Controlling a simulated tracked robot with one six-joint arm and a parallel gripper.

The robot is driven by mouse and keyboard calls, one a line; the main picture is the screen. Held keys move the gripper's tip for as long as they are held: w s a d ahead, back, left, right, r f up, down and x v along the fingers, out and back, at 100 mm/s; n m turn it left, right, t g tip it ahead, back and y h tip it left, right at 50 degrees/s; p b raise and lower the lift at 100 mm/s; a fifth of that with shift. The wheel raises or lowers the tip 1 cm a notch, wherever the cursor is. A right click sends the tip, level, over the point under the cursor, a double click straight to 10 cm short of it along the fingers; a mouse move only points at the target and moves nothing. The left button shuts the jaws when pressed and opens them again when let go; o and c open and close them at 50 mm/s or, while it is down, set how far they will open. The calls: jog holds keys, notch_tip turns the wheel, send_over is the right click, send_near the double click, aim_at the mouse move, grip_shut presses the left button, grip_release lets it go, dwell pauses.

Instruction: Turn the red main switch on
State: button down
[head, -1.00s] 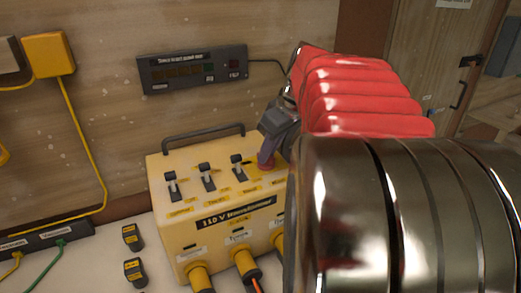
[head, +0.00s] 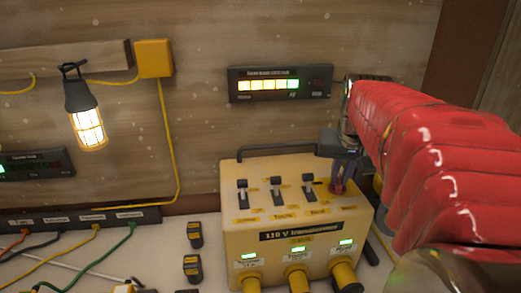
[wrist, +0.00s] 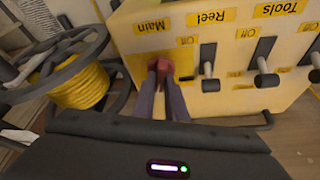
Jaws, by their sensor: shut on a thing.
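The yellow 110 V transformer (head: 240,215) stands on the bench. Its red main switch (wrist: 161,62) sits under the "Main" label (wrist: 152,25) in the wrist view. My gripper (wrist: 161,88) is shut on the red switch, with a grey finger on each side of it. In the head view my gripper (head: 339,172) reaches down onto the far right of the transformer's top, and the red switch (head: 338,189) is mostly hidden between the fingers. Small green lights (head: 299,249) glow on the transformer's front.
Several lever switches (head: 277,190) stand left of the red one. A wall panel (head: 279,84) shows a lit yellow-green bar. A work lamp (head: 86,115) glows at left. A yellow cable reel (wrist: 78,82) lies beside the transformer. Two small dark blocks (head: 194,235) lie on the bench.

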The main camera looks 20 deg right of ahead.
jog(key=shift+w+a+m+g+h, duration=0.1)
jog(key=shift+m+g+h, duration=0.25)
jog(key=shift+m, duration=0.95)
jog(key=shift+w+a+m+g+h, duration=0.15)
jog(key=shift+m+g, duration=0.3)
jog(key=shift+m, duration=0.85)
jog(key=c, duration=1.8)
grip_release()
jog(key=shift+s+d, duration=0.1)
jog(key=v, duration=1.3)
jog(key=shift+a+r, duration=0.25)
jog(key=shift+r, duration=0.05)
